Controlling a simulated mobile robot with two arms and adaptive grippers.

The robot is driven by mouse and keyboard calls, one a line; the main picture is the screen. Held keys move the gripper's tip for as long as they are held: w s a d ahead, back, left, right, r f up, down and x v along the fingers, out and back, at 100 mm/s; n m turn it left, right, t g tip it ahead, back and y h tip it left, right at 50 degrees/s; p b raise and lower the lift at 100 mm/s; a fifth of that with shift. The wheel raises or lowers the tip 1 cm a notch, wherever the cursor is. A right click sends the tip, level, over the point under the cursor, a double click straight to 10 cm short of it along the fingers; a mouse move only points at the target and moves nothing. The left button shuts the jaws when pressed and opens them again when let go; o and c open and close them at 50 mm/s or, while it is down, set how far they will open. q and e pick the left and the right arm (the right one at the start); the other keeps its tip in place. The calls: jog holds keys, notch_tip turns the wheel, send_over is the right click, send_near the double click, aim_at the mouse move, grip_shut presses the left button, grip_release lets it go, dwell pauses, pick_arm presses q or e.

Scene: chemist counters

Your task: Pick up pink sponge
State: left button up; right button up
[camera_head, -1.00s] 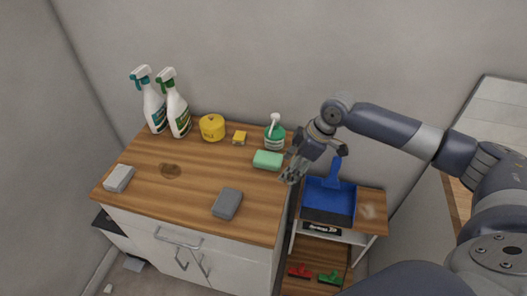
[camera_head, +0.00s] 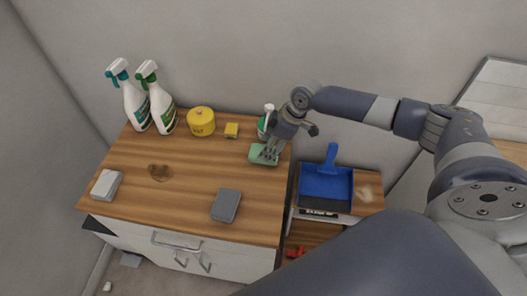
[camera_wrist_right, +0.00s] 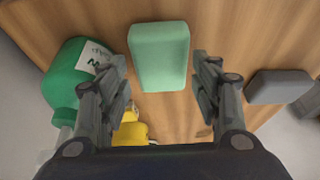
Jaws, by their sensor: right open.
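No pink sponge shows in either view. A mint-green sponge (camera_head: 256,158) lies flat near the back right of the wooden counter top (camera_head: 190,172). My right gripper (camera_head: 271,152) is over it in the head view and hides part of it. In the right wrist view the green sponge (camera_wrist_right: 160,55) lies ahead, between the two open fingers (camera_wrist_right: 160,75). Clear gaps show on both sides, so the fingers do not grip it. My left gripper is out of view.
A green bottle (camera_wrist_right: 75,75) stands close beside the gripper. A grey sponge (camera_head: 226,205), a white block (camera_head: 106,185), a yellow sponge (camera_head: 231,130), a yellow tub (camera_head: 201,122) and spray bottles (camera_head: 161,110) are on the counter. A blue dustpan (camera_head: 325,184) lies right.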

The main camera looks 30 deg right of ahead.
jog(key=x, duration=0.2)
jog(key=shift+a+f+p, duration=0.2)
jog(key=shift+f+p, duration=0.05)
jog(key=shift+p, duration=0.1)
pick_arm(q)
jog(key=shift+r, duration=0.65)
pick_arm(e)
jog(key=shift+w+f, duration=0.1)
jog(key=shift+f, duration=0.2)
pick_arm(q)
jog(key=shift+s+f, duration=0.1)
pick_arm(e)
jog(key=shift+f, duration=0.15)
jog(key=c, duration=0.5)
jog(key=shift+r, duration=0.3)
